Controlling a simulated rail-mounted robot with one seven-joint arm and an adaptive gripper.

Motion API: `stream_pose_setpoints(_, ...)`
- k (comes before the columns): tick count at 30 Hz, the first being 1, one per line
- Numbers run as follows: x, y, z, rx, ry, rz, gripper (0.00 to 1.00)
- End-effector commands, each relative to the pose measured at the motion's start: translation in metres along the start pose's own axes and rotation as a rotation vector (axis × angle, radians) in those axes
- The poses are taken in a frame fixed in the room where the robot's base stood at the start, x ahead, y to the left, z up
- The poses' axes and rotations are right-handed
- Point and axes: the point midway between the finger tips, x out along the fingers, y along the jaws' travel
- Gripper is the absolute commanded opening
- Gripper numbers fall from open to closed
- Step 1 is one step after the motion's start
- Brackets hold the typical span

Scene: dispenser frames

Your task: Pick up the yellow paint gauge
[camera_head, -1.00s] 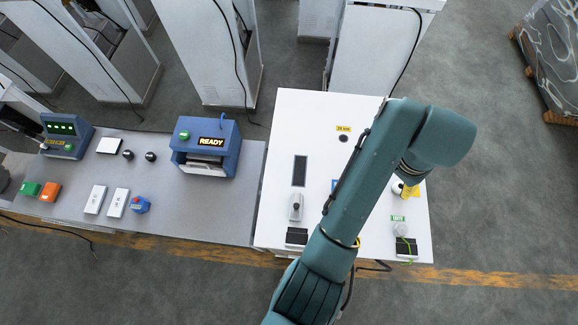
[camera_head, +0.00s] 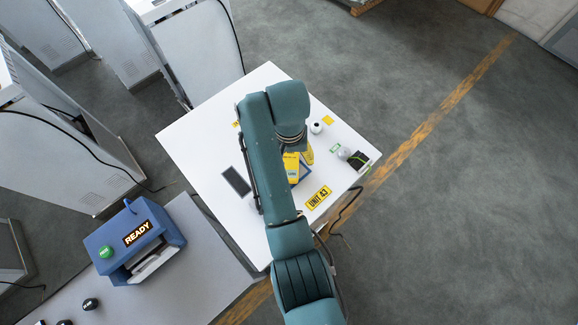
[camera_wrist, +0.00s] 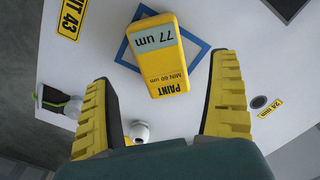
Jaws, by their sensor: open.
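The yellow paint gauge (camera_wrist: 160,58) lies face up on the white table inside a blue square outline (camera_wrist: 196,48). Its grey display reads "77 um", with "PAINT MIN 60 um" below. In the head view the gauge (camera_head: 290,181) is partly hidden by my arm. My gripper (camera_wrist: 166,70) is open, its two yellow ribbed fingers reaching toward the gauge from its "PAINT" end, one to each side in the wrist view. Nothing is between the fingers that they touch. How high they are above the table is hard to tell.
A small white round item (camera_wrist: 139,131) stands near the left finger. A black block with a green strap (camera_wrist: 60,103) is at the left. A "UNIT 43" label (camera_head: 318,198) is by the table's front edge. A blue "READY" machine (camera_head: 135,241) stands on the neighbouring grey bench.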

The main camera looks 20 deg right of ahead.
Motion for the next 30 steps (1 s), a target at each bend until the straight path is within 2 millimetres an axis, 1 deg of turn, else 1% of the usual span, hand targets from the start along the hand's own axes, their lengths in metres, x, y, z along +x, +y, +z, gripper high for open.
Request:
stream_pose_setpoints(2, 0.002, 0.000, -0.001, 0.000, 0.004, -0.001, 0.91)
stream_pose_setpoints(5, 0.012, 0.000, -0.002, 0.000, 0.002, 0.000, 0.91)
stream_pose_setpoints(8, 0.029, 0.001, -0.005, 0.001, 0.000, 0.000, 0.91)
stream_pose_setpoints(9, 0.037, 0.001, -0.005, 0.000, 0.000, 0.000, 0.91)
stream_pose_setpoints(12, 0.051, 0.001, -0.005, 0.000, 0.003, -0.001, 0.91)
stream_pose_setpoints(15, 0.056, 0.001, -0.005, 0.000, 0.005, -0.001, 0.91)
stream_pose_setpoints(20, 0.057, 0.001, -0.006, 0.000, 0.005, -0.001, 0.90)
stream_pose_setpoints(24, 0.056, 0.001, -0.005, 0.000, 0.005, -0.001, 0.64)
stream_pose_setpoints(29, 0.056, 0.001, -0.005, 0.000, 0.005, -0.001, 0.33)
stream_pose_setpoints(30, 0.056, 0.001, -0.005, 0.000, 0.005, -0.001, 0.25)
